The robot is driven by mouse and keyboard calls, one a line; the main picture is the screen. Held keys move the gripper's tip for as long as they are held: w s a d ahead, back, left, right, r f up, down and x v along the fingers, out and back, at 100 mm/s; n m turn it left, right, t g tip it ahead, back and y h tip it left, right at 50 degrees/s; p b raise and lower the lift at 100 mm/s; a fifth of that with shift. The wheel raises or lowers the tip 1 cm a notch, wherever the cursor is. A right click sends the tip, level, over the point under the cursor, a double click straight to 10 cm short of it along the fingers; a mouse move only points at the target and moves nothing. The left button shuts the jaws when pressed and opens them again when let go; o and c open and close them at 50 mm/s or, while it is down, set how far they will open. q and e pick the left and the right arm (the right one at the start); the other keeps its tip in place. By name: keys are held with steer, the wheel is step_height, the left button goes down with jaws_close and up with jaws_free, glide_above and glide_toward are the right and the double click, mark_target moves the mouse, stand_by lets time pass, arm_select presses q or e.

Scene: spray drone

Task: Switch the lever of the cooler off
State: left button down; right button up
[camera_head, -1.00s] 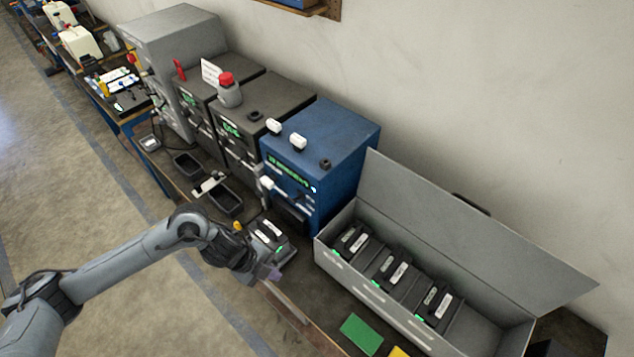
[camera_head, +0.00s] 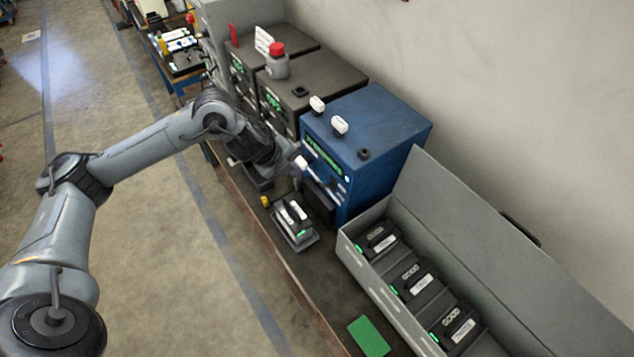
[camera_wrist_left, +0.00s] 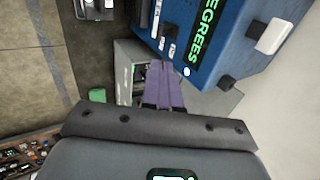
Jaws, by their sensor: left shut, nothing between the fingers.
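The blue cooler (camera_head: 385,130) stands on the bench, with green lettering on its front. A white lever-like part (camera_head: 301,163) sticks out from its front left. My left gripper (camera_head: 283,160) is close to this part, in front of the cooler; I cannot tell whether they touch. In the left wrist view my purple fingers (camera_wrist_left: 161,75) are together and empty, pointing toward the cooler's front (camera_wrist_left: 185,35). The lever cannot be made out there. My right gripper is not in view.
A charger with batteries (camera_head: 294,222) sits just below the gripper. An open grey case (camera_head: 375,285) with several battery packs stands right of the cooler. Dark boxes (camera_head: 318,82) and a red-capped bottle (camera_head: 277,62) stand to its left. A green card (camera_head: 369,336) lies in front.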

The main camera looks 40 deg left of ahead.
mark_target(321, 185)
arm_select(q)
steer(key=p+x, duration=0.1)
steer(key=x, duration=1.3)
steer(key=shift+d, duration=0.1)
